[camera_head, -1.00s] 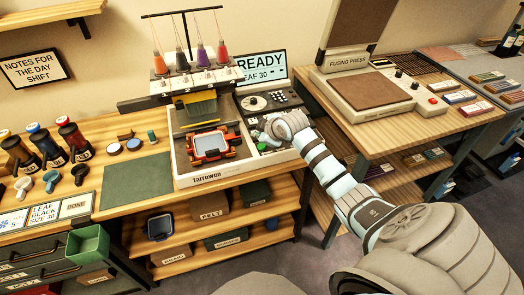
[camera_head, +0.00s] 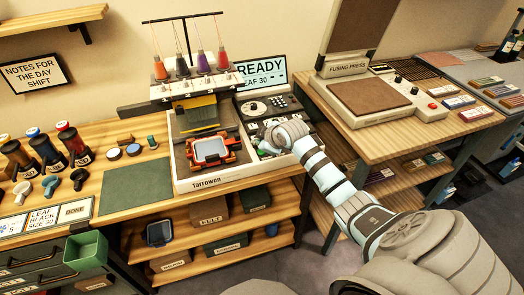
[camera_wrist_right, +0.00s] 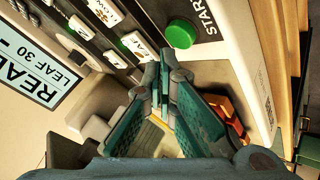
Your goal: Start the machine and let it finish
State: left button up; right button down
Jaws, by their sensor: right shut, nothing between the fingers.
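The Tarrowen embroidery machine (camera_head: 207,183) stands on the wooden table, with coloured thread cones (camera_head: 203,62) on top. Its screen (camera_head: 261,70) reads READY, LEAF 30; part of it shows in the right wrist view (camera_wrist_right: 36,66). An orange hoop (camera_head: 233,157) with a pale inside sits under the head. My right gripper (camera_head: 262,148) is over the front of the control panel. In the right wrist view, its closed, empty fingers (camera_wrist_right: 161,68) point at the green button (camera_wrist_right: 181,33) beside the START label (camera_wrist_right: 209,16). Contact cannot be told. My left gripper is not in view.
A fusing press (camera_head: 368,98) with an open lid stands on the table to the right. A green mat (camera_head: 137,187), a green bin (camera_head: 87,248) and several spools (camera_head: 74,144) are to the left.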

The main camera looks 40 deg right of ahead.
aim_at(260, 152)
jog(key=shift+f, duration=0.15)
dwell(0.4)
jog(key=shift+f, duration=0.3)
jog(key=shift+f, duration=0.4)
dwell(0.6)
jog(key=shift+r+p, duration=0.85)
jog(key=shift+p, duration=0.1)
notch_tip(260, 152, up, 5)
jog(key=p, duration=0.5)
jog(key=shift+r+p, duration=0.1)
jog(key=shift+p, duration=0.2)
